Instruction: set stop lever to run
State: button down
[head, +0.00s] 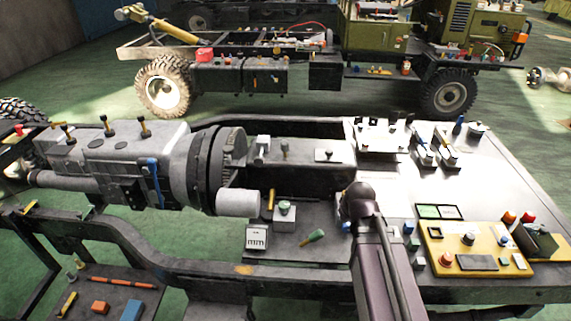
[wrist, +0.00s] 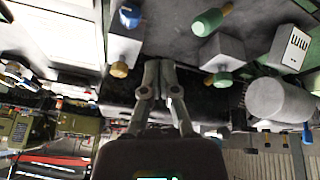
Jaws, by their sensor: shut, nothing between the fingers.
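I cannot tell for sure which control is the stop lever. A green-handled lever (head: 313,237) lies slanted on the dark panel left of my arm; its green grip also shows at the top of the wrist view (wrist: 207,22). Beside it is a grey box with a green knob (head: 285,208), seen again in the wrist view (wrist: 222,79). A block with a blue knob (wrist: 128,17) and a brass knob (wrist: 119,70) is up and left of my gripper (wrist: 160,66). My gripper is shut and empty, apart from these controls. In the head view my arm hides it.
A meter box (head: 257,238) and a pale cylinder (head: 238,203) stand left of the panel. The grey engine and gearbox (head: 120,160) fill the left. A yellow control panel (head: 475,248) and a white deck (head: 390,170) with small parts are on the right.

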jog(key=w+a+f+n+t+y+b, duration=0.1)
jog(key=w+a+f+n+t+b, duration=0.3)
jog(key=w+a+n+t+b, duration=0.35)
jog(key=w+a+r+n+t+y+b, duration=0.1)
jog(key=a+n+t+b, duration=0.3)
jog(key=b, duration=0.5)
jog(key=w+a+r+n+t+y+b, duration=0.1)
jog(key=a+n+t+b, duration=0.4)
jog(key=b, duration=0.5)
jog(key=w+t+y, duration=0.1)
jog(key=w+t, duration=0.1)
jog(key=shift+w+a+r+n+y, duration=0.25)
jog(key=shift+w+a+n+y, duration=0.05)
jog(key=shift+w+n+y, duration=0.1)
jog(key=shift+r, duration=0.1)
jog(key=p, duration=0.7)
send_near(285, 150)
jog(key=x, duration=0.7)
jog(key=shift+w+r, duration=0.25)
jog(key=shift+w, duration=0.05)
jog(key=shift+r, duration=0.15)
